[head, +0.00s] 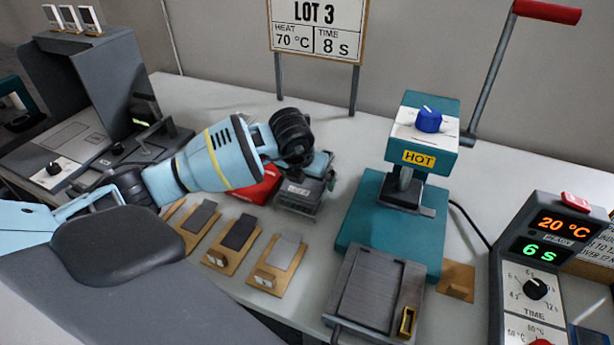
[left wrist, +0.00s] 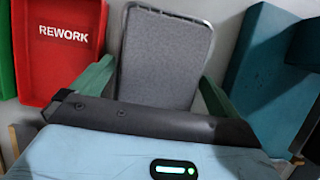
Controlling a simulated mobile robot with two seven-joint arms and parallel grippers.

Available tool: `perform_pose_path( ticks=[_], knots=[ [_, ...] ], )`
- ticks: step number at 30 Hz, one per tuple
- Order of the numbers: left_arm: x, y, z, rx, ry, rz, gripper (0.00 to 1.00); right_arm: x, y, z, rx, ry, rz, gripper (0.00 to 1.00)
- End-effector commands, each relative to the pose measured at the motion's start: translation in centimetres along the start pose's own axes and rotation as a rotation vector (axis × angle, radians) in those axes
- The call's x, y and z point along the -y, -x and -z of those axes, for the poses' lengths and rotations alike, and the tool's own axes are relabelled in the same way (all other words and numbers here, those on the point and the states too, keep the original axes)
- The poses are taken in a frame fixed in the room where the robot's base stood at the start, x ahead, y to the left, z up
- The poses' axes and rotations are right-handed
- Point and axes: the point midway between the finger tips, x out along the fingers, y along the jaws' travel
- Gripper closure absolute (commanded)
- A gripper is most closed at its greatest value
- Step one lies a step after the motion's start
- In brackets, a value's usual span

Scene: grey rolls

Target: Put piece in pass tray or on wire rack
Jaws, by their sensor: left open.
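My left gripper (head: 318,166) is open, reaching over the dark grey wire rack (head: 297,200) at the middle of the bench. In the left wrist view its green fingers (left wrist: 157,90) stand apart, either side of a grey textured face in a rounded metal rim (left wrist: 165,55). I cannot tell whether that face is a piece or the rack itself, nor whether the fingers touch it. Grey pieces lie on wooden holders: a left one (head: 202,216), a dark one (head: 239,232) and a lighter one (head: 286,251). A green tray (left wrist: 5,50) shows at the left wrist view's edge. My right gripper is out of view.
A red tray marked REWORK (left wrist: 62,50) is left of the rack, partly behind my arm. A teal press (head: 385,222) marked HOT stands right, its handle raised. The control box (head: 540,265) reads 20 °C and 6 S. The sign (head: 318,30) says LOT 3, 70 °C, 8 S.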

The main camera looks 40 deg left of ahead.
Motion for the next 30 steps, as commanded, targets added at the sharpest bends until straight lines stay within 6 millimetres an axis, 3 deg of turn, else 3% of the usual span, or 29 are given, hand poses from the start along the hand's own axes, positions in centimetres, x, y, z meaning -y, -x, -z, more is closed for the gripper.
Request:
perform_pose_path(
  ticks=[8,21,30],
  knots=[
    [0.0,2.3,-0.3,0.004,-0.001,0.001,0.00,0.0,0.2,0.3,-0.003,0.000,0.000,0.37],
    [0.0,10.5,-0.2,0.003,0.000,0.001,0.00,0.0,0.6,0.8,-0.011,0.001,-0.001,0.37],
    [0.0,12.2,-0.1,0.000,0.000,0.000,0.00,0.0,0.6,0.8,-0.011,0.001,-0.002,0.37]
  ],
)
